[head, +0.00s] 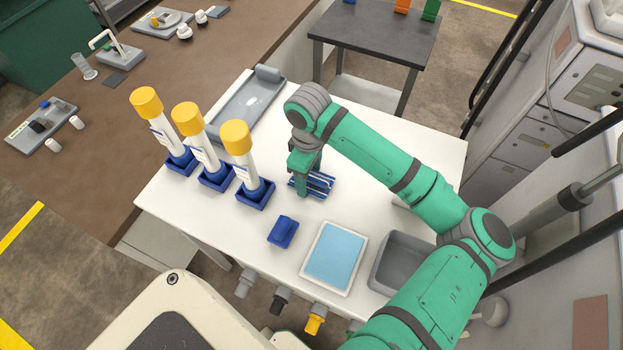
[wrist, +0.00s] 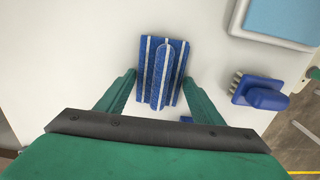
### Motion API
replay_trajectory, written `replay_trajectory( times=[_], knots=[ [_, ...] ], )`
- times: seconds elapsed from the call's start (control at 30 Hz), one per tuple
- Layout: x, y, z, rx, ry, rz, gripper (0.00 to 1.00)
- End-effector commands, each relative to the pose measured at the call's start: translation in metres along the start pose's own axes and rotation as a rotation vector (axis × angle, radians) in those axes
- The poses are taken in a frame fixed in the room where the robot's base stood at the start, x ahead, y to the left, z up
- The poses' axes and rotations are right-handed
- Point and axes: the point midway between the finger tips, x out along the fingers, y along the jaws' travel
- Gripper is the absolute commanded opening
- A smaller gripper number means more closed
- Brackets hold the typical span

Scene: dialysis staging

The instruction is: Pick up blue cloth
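The blue cloth (head: 322,184), with white stripes and a raised folded middle, lies on the white table (head: 390,170). My gripper is open, with one green finger at each side of the cloth's folded middle. In the head view my gripper (head: 306,172) points down over the cloth and hides part of it. I cannot tell whether the fingertips touch the cloth.
Several yellow-capped cylinders (head: 195,136) stand in blue holders to the left. A grey tray (head: 245,108) lies behind them. A blue brush (head: 283,232), a light blue pad in a white tray (head: 335,255) and a grey bin (head: 400,262) are near the front edge.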

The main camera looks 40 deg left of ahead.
Motion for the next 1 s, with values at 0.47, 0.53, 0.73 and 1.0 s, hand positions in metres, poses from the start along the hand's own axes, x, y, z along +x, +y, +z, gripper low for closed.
replay_trajectory(
  times=[0.47,0.53,0.73,1.0],
  knots=[
    [-0.003,0.0,-0.001,-0.001,0.001,0.001,0.28],
    [-0.006,0.0,0.0,0.001,0.002,0.001,0.28],
    [-0.033,0.001,-0.001,-0.002,0.002,0.003,0.28],
    [-0.09,-0.049,-0.001,-0.008,0.001,0.005,0.28]
  ],
)
